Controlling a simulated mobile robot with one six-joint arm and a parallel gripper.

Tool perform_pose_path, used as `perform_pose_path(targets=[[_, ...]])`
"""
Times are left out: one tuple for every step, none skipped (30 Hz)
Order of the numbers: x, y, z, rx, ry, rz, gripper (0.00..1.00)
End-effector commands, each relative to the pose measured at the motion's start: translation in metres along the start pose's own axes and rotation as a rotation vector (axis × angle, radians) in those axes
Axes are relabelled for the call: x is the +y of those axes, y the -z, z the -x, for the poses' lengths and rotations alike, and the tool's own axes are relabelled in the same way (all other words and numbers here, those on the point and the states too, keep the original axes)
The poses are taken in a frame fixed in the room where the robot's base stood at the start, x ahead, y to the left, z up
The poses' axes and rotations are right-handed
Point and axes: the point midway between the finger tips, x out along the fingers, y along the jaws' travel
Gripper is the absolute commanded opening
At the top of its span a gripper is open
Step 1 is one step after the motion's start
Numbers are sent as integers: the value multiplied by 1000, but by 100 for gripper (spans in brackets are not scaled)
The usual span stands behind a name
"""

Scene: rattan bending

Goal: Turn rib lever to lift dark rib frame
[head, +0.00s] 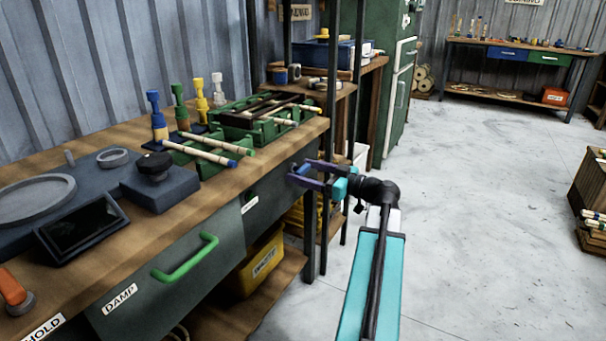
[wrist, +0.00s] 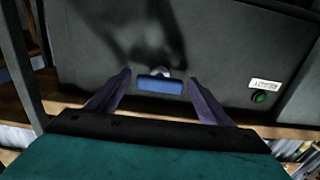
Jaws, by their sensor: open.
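The rib lever is a short blue bar on the dark front panel of the bench, seen in the wrist view (wrist: 160,86). It lies level, between the two purple fingers of my gripper (wrist: 159,77), with a gap on each side. In the head view my gripper (head: 297,172) is open at the bench's right end, with the blue lever (head: 303,169) showing between its fingers. The dark rib frame (head: 262,107) lies over the green fixture (head: 238,123) on the bench top, with pale rattan rods in and near it.
The bench (head: 225,180) carries a dark screen, a grey ring and several coloured clamps. A green handle (head: 186,260) sticks out of the drawer front. A green button (wrist: 260,98) and a label are right of the lever.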

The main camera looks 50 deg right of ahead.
Motion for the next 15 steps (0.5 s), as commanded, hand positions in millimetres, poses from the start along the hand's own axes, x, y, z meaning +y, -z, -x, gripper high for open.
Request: perform_pose_path(targets=[[0,-1,-4,0,0,0,73],[0,0,-5,0,0,0,73],[0,0,-7,0,-1,0,73],[0,0,-8,0,-1,0,73],[0,0,-8,0,-1,0,73],[0,0,-9,0,-1,0,73],[0,0,-9,0,-1,0,73],[0,0,-9,0,-2,0,73],[0,0,-9,0,-2,0,73],[0,0,-9,0,-2,0,73],[0,0,-9,0,-2,0,73],[0,0,-9,0,-2,0,73],[0,0,-9,0,-2,0,73],[0,0,-9,0,-2,0,73],[0,0,-9,0,-2,0,67]])
